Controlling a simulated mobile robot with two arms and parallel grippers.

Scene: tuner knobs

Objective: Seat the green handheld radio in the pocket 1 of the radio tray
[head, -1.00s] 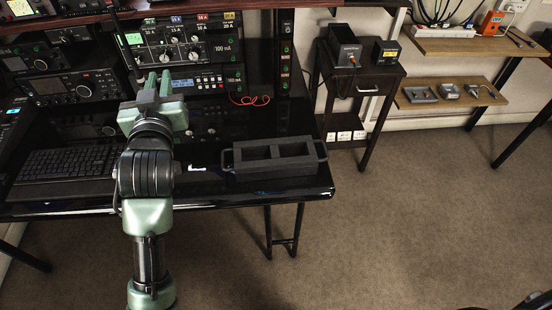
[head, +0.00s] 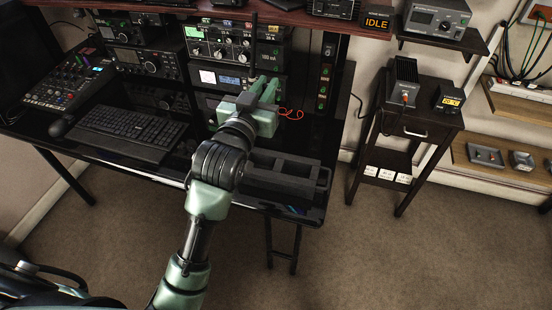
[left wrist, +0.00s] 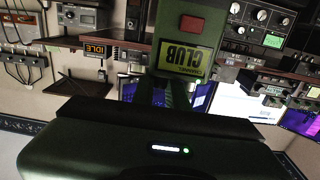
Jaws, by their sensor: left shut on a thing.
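The dark radio tray (head: 282,186) lies on the black desk, just below and right of the gripper in the picture. My forearm covers its left end. I cannot tell which pocket is pocket 1. My right gripper is not in view.
A radio rack (head: 220,47) stands close behind the gripper. A keyboard (head: 130,131) and a mixer (head: 66,80) are on the left of the desk. A red cable (head: 290,113) lies behind the tray. A small side table (head: 415,128) stands to the right.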

